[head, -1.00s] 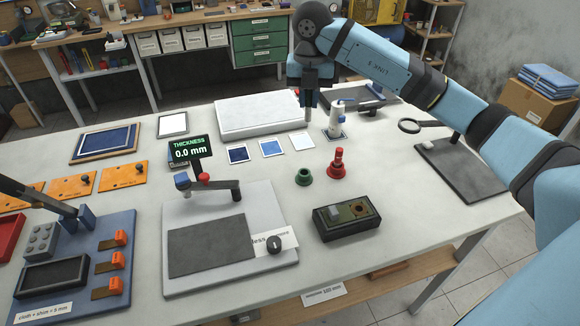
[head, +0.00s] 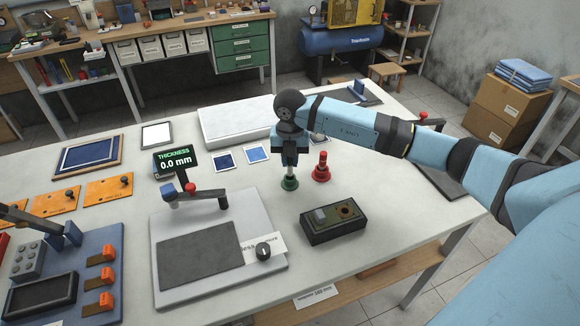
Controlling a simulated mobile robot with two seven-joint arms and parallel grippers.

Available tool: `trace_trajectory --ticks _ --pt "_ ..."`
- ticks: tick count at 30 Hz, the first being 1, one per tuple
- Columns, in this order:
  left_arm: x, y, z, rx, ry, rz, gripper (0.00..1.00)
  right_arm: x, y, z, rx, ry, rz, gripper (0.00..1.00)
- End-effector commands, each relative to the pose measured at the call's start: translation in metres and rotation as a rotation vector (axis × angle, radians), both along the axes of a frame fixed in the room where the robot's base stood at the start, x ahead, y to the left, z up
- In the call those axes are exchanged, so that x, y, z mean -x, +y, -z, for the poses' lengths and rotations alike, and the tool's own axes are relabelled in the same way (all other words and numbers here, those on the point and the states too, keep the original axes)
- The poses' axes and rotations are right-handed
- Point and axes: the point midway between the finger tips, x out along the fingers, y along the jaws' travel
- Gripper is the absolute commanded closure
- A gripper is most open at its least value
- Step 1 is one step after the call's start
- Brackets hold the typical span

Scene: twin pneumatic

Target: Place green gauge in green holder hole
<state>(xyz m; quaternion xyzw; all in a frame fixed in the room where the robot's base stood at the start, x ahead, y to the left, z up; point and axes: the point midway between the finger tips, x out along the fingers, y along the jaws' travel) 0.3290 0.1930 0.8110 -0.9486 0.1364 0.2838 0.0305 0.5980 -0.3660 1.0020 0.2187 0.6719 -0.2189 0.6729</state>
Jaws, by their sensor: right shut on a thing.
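The green gauge (head: 289,184) is a small flared green piece on the white table. My right gripper (head: 289,170) points down from above with its fingertips at the top of the gauge, shut on it. The fingers hide its upper part, and I cannot tell whether it is lifted off the table. The holder (head: 318,232) is a dark box with an olive-green top panel (head: 325,216). A round hole (head: 347,210) shows at the panel's right side. The holder lies in front and to the right of the gauge. My left gripper is not in view.
A red gauge (head: 321,168) stands close to the right of my gripper. A thickness tester (head: 268,285) with a display (head: 174,162) is at the left. A white slab (head: 222,122) lies behind. The table between gauge and holder is clear.

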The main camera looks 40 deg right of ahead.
Motion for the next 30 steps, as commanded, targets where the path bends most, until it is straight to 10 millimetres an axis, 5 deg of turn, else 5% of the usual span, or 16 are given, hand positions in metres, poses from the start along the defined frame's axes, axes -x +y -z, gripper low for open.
trace_trajectory --ticks 6,17,18,21,30 --pt "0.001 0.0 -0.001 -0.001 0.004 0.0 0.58 0.001 0.0 0.032 0.0 0.004 -0.001 1.0" --pt "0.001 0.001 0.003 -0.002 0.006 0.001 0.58 0.0 0.0 0.037 0.0 0.001 -0.001 1.0" --pt "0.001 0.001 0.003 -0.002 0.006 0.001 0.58 0.0 0.0 0.038 0.0 0.001 -0.001 0.81" --pt "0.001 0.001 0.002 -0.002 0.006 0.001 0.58 0.0 0.0 0.037 0.0 0.001 -0.001 0.58" --pt "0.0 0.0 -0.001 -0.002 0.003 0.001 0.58 0.0 0.0 0.034 0.0 0.001 -0.001 0.58"
